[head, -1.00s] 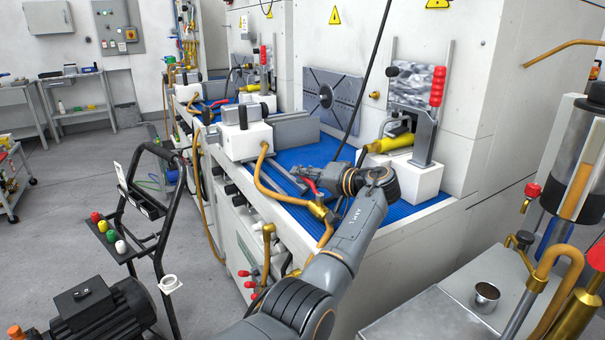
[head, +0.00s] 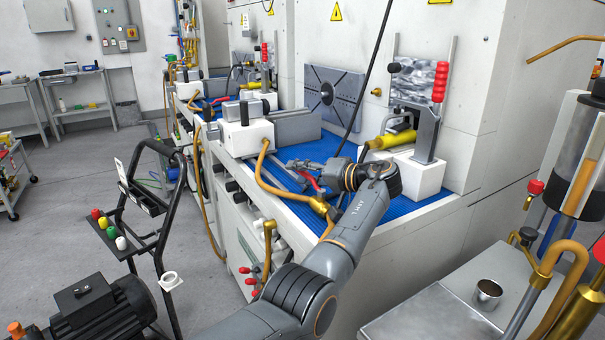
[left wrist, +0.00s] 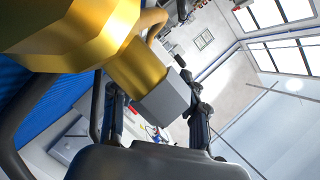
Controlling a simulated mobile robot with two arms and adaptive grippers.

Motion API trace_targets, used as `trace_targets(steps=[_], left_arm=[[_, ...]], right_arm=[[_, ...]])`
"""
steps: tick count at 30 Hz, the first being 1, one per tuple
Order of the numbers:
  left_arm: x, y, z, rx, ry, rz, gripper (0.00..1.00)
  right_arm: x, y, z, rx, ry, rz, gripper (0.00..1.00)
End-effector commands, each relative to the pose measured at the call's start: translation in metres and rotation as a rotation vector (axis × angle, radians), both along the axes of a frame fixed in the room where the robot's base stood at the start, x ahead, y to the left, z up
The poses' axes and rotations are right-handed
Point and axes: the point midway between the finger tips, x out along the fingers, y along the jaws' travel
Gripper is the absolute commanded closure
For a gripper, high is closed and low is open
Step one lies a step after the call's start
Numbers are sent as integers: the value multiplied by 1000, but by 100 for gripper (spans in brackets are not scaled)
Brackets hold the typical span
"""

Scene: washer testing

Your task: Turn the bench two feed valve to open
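The brass feed valve (head: 319,206) sits at the front edge of the near blue-topped bench, with hoses attached. Its red handle (head: 309,181) shows just behind it, partly hidden by my gripper. I cannot tell the handle's exact setting. My left gripper (head: 292,165) reaches in above the bench top, beside the red handle. In the left wrist view, a large brass body (left wrist: 75,35) with a grey end block is very close. Dark finger parts (left wrist: 155,115) stand apart on either side of the block, so the gripper looks open. My right gripper is out of view.
A white vise block (head: 246,137) stands left of the gripper. A yellow cylinder (head: 390,139) and a red-handled clamp (head: 439,84) are to the right. A black hose hangs across the bench. A metal cart (head: 430,315) with a cup (head: 487,294) is at front right.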

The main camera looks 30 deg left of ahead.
Motion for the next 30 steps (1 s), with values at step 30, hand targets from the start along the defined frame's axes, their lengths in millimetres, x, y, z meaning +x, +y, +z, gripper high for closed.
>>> trace_targets(steps=[30], left_arm=[[-17, -115, 26, 0, -1, -1, 56]], right_arm=[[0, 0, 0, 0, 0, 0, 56]])
